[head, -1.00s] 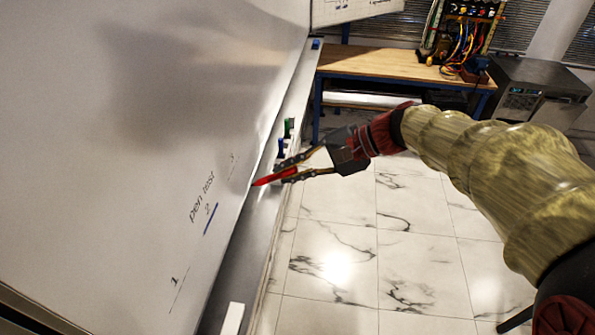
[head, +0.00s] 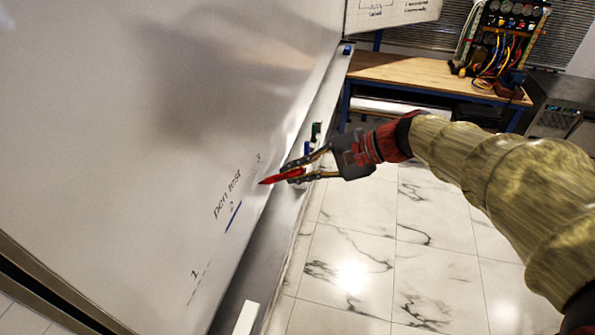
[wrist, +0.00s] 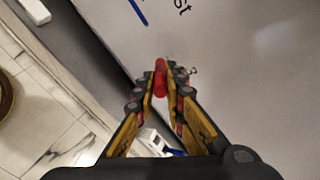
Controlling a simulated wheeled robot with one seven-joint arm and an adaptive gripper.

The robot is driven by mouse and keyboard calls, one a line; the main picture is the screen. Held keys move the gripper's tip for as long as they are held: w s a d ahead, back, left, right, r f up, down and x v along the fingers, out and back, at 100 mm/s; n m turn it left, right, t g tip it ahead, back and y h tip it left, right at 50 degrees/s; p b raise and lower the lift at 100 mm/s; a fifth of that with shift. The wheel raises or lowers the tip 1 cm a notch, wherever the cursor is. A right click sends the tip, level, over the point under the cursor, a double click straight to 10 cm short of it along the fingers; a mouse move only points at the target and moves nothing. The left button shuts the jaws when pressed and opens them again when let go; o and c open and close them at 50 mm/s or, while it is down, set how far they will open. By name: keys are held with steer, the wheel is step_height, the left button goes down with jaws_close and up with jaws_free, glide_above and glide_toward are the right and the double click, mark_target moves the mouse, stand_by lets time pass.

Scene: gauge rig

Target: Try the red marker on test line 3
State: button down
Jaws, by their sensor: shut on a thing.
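My gripper (head: 302,172) is shut on the red marker (head: 277,177), whose tip points left at the whiteboard (head: 130,130). The tip is at or very near the board, just below the small number 3 (head: 258,158); I cannot tell whether it touches. Test line 3 is not clearly visible beside the tip. In the wrist view the red marker (wrist: 160,76) stands between the fingertips, with the 3 (wrist: 193,72) just right of them. Line 2 bears a blue stroke (head: 233,216). Line 1 (head: 200,283) looks thin and bare.
A ledge (head: 262,240) runs along the board's lower edge. A green marker (head: 316,131) and a blue marker (head: 307,148) stand on it beyond my gripper. A white block (head: 246,318) lies at its near end. A workbench (head: 430,75) stands behind; the marble floor is clear.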

steer(key=shift+w+a, duration=0.3)
steer(key=shift+a, duration=0.55)
stand_by(0.3)
steer(key=shift+w+d, duration=0.1)
steer(key=shift+w, duration=0.05)
steer(key=shift+w+d+p, duration=0.8)
steer(key=shift+w+d, duration=1)
steer(key=shift+w, duration=3.25)
steer(key=shift+s+a+b, duration=0.5)
steer(key=shift+s+a, duration=0.15)
steer(key=shift+s, duration=1.1)
steer(key=shift+s+a+b, duration=0.45)
steer(key=shift+s+a, duration=0.15)
steer(key=shift+s, duration=1.15)
steer(key=shift+s+a+b, duration=0.5)
steer(key=shift+s+a, duration=0.15)
steer(key=shift+s, duration=1.1)
steer(key=shift+d, duration=0.1)
steer(key=shift+s+d, duration=0.35)
steer(key=shift+d, duration=0.6)
steer(key=shift+s+d, duration=0.3)
steer(key=shift+d, duration=0.6)
steer(key=shift+s+d, duration=0.35)
steer(key=shift+d, duration=0.6)
steer(key=shift+s+d, duration=0.25)
steer(key=shift+d, duration=0.45)
steer(key=shift+s+d, duration=0.25)
steer(key=shift+d, duration=0.4)
